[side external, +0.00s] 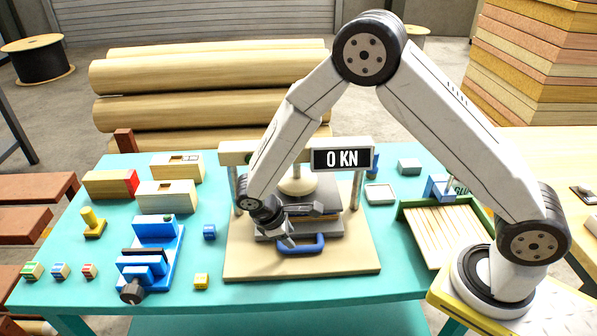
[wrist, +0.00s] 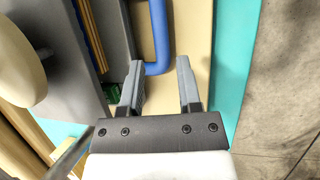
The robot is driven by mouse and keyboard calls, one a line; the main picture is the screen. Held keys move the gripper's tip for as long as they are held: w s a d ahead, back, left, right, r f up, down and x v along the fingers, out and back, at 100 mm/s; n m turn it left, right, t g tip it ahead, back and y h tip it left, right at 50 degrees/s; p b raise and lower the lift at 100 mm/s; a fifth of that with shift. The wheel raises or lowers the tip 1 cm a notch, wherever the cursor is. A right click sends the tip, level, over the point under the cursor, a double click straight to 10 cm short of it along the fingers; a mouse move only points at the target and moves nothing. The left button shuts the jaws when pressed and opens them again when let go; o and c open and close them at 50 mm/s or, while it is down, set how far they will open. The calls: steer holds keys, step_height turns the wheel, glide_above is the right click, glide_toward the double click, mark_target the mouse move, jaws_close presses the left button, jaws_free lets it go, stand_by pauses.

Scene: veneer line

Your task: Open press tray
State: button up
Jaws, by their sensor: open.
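The press (side external: 240,172) stands mid-table on a tan base board (side external: 340,264), with a dark grey block stack under its round ram. The press tray (side external: 325,228) is the low grey part, and its blue handle (side external: 302,248) sticks out at the front over the board. My gripper (side external: 285,238) is at the handle's left end in the side view. In the wrist view my gripper (wrist: 160,72) is open and empty. The bend of the blue handle (wrist: 157,66) shows between and just beyond its fingertips; whether they touch it I cannot tell.
The press display (side external: 342,159) reads 0 KN. A blue vise (side external: 150,255) and small blocks stand to the left. A slatted tray (side external: 450,235) is on the right. The board in front of the handle is clear.

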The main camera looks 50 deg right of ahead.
mark_target(299, 247)
steer(key=shift+x, duration=3.1)
steer(key=shift+c, duration=0.3)
jaws_close()
